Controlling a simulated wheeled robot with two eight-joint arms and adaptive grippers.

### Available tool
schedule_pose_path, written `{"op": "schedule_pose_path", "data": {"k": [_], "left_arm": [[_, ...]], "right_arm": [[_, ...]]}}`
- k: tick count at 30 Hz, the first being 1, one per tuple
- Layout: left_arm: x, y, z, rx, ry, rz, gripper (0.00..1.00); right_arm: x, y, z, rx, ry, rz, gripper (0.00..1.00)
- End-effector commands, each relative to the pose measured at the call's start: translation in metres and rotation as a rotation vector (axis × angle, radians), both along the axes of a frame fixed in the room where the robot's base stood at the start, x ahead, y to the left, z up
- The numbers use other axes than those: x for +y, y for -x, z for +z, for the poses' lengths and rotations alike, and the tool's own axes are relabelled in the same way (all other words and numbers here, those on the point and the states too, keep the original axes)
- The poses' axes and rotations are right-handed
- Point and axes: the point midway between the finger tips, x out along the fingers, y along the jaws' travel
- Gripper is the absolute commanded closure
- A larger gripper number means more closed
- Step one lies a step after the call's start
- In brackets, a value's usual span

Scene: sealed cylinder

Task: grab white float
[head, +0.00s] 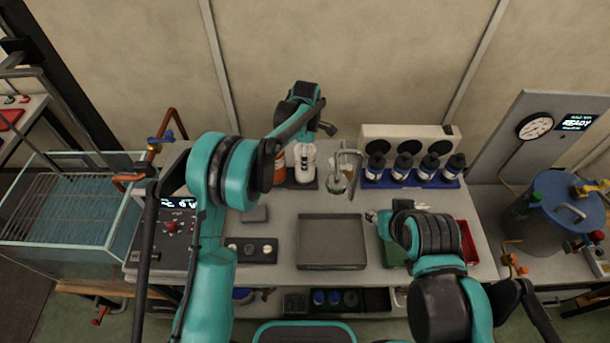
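A white cylindrical object (304,158), which may be the white float, stands upright at the back of the bench, next to an orange cylinder (280,166). My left arm reaches over the bench from the left. Its gripper (327,129) is above and slightly right of the white object, apart from it in the picture; its fingers are dark and too small to read. My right gripper (372,217) is low over the right part of the bench, just right of the grey tray; its fingers are too small to tell open from shut.
A metal hook stand (349,160) is right of the white object. Dark-capped bottles (427,167) stand in a blue rack. An empty grey tray (331,242) lies mid-bench. A control box (170,228) and glass tank (60,215) are left; a blue-lidded vessel (562,195) is right.

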Motion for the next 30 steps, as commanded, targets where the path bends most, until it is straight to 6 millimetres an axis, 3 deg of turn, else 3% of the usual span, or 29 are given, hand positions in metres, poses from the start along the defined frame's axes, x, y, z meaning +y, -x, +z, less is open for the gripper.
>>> {"op": "schedule_pose_path", "data": {"k": [7,14,17,24,30], "left_arm": [[0.001,-0.001,-0.039,-0.001,0.0,-0.001,0.17],[0.001,-0.001,-0.041,-0.001,0.0,-0.001,0.17],[0.001,-0.001,-0.041,-0.001,0.0,-0.001,0.38],[0.001,-0.001,-0.041,-0.001,0.0,-0.001,1.0],[0.001,-0.001,-0.04,-0.001,0.0,-0.001,1.0]], "right_arm": [[0.0,0.0,-0.011,0.0,0.0,0.0,0.6],[0.0,0.0,-0.01,0.0,0.0,0.0,0.6],[0.0,0.0,-0.01,0.0,0.0,0.0,0.6],[0.0,0.0,-0.01,0.0,0.0,0.0,0.6],[0.0,0.0,-0.01,0.0,0.0,0.0,0.6]]}}
